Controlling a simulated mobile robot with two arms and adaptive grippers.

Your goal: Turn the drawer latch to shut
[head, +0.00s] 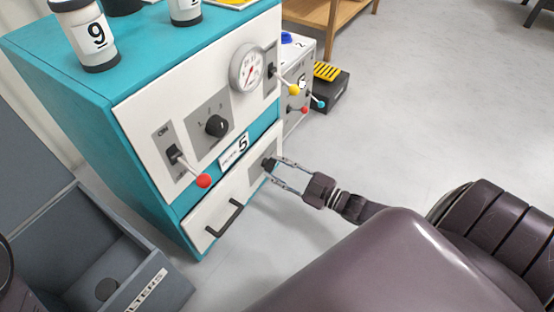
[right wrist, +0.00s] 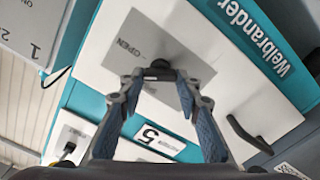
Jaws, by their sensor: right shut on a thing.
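The drawer latch is a small black knob (head: 269,163) on a grey plate at the right end of the white drawer front (head: 205,222), low on the teal cabinet. My right gripper (head: 273,172) is at the latch, with its fingers on either side of the knob, shut on it. In the right wrist view the latch (right wrist: 159,70) shows between the fingertips (right wrist: 160,82), and the grey plate (right wrist: 135,45) carries the word OPEN. The fingers partly hide the knob, so its exact angle is hard to tell. The drawer looks closed. My left gripper is not in view.
The drawer has a black handle (head: 224,218). Above are a red-tipped lever (head: 204,181), a black dial (head: 216,125), a gauge (head: 247,67) and a yellow-tipped lever (head: 294,90). A grey bin (head: 150,285) stands at left. The floor at right is clear.

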